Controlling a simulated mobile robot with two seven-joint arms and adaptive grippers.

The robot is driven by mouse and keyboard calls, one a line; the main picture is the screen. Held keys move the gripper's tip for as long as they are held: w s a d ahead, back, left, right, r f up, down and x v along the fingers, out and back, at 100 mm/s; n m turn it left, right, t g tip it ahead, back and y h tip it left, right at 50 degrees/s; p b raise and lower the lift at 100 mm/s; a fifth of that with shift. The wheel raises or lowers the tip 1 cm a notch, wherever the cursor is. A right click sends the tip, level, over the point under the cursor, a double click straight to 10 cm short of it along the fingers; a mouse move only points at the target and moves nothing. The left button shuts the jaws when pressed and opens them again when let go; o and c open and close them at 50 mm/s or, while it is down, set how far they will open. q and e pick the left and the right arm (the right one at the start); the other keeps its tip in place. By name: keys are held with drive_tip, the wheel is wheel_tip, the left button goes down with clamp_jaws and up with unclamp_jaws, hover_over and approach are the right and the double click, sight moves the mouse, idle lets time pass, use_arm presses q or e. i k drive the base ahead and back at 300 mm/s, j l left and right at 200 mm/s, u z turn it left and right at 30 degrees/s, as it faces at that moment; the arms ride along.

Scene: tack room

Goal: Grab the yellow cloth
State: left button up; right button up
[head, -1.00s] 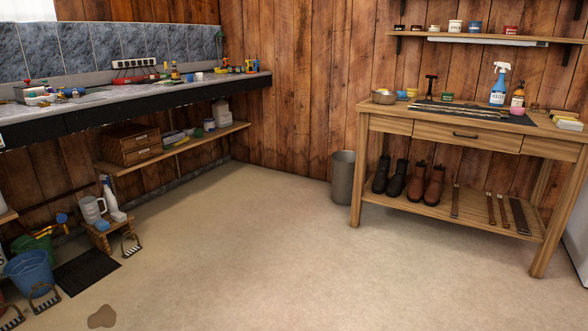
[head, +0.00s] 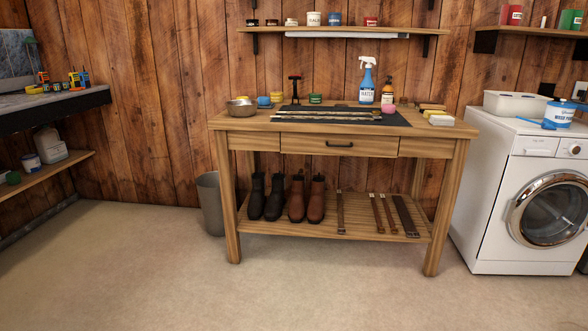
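Flat yellow items (head: 433,107) lie at the right end of the wooden workbench (head: 190,0) top; they may be folded cloths, but they are too small to tell. A pale yellow and white block (head: 441,119) lies just in front of them. Another small yellow item (head: 276,97) stands at the back left of the bench top, beside a blue one (head: 263,102). I cannot tell which of these is the yellow cloth. Neither of my grippers is in view.
The bench holds a metal bowl (head: 240,108), a dark mat (head: 300,121) and a blue spray bottle (head: 367,85). Boots (head: 297,199) stand on its lower shelf. A bin (head: 210,205) is left, a washing machine (head: 520,200) right. The floor (head: 170,285) in front is clear.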

sight(428, 113)
drive_tip(key=i, duration=1.75)
drive_tip(key=i+l+u, duration=0.1)
drive_tip(key=i, duration=0.45)
drive_tip(key=i+l, duration=0.1)
drive_tip(key=i, duration=0.45)
drive_tip(key=i+l+u, duration=0.15)
drive_tip(key=i, duration=0.45)
drive_tip(key=z, duration=0.4)
drive_tip(key=l+z, duration=0.1)
drive_tip(key=z, duration=0.3)
drive_tip(key=l+z, duration=0.1)
drive_tip(key=z, duration=0.7)
drive_tip(key=l+z, duration=0.1)
drive_tip(key=z, duration=0.3)
